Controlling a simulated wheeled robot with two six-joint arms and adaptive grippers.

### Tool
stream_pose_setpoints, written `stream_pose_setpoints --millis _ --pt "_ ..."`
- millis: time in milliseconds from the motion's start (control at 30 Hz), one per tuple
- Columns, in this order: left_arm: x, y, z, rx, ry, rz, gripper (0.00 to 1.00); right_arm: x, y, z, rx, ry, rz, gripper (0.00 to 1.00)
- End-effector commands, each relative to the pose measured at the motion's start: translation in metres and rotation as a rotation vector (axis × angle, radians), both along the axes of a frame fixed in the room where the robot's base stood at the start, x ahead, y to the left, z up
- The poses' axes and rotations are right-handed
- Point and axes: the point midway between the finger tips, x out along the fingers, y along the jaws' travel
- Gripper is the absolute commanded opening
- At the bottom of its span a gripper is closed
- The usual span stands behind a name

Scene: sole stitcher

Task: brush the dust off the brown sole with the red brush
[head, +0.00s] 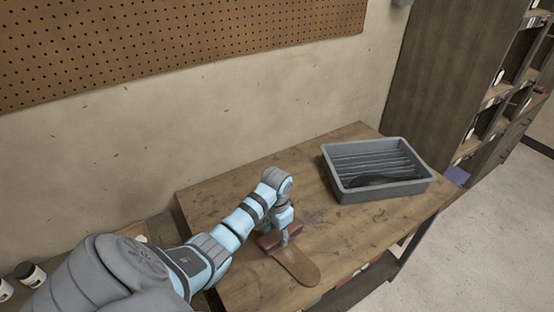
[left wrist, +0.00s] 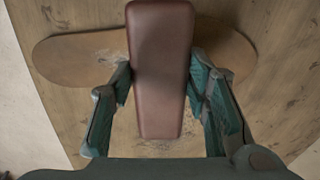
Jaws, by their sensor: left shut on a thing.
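The brown sole (head: 296,265) lies flat on the wooden table, near its front edge. In the left wrist view the sole (left wrist: 80,58) shows on both sides of the red brush (left wrist: 160,75), which crosses over its middle. My left gripper (head: 284,232) is shut on the red brush, with a finger on each side of it; it also shows in the left wrist view (left wrist: 162,92). The brush is over the sole; whether its bristles touch is hidden. Greyish dust marks show by the brush in the head view. My right gripper is not in view.
A grey tray (head: 392,193) with slots and a dark sole (head: 385,180) in it stands at the table's back right. The table (head: 240,186) is clear to the left and behind my gripper. Jars (head: 30,274) stand at the lower left. A shelf unit (head: 450,75) is at the right.

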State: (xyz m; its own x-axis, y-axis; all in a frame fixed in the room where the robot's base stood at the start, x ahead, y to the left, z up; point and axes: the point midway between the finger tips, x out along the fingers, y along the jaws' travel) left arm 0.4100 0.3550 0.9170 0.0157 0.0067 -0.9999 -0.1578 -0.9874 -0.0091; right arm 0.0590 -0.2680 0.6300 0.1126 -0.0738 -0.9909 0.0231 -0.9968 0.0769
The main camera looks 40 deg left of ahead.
Motion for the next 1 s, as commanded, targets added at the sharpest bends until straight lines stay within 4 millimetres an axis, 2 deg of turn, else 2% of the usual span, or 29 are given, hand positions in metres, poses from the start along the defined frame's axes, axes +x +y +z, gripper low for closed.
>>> stream_pose_setpoints --millis 200,1000 --pt "0.0 0.0 -0.001 0.0 -0.001 -0.001 0.02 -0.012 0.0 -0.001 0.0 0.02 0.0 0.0" --pt "0.0 0.0 -0.015 -0.001 -0.001 0.0 0.02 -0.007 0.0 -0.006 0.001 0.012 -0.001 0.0"
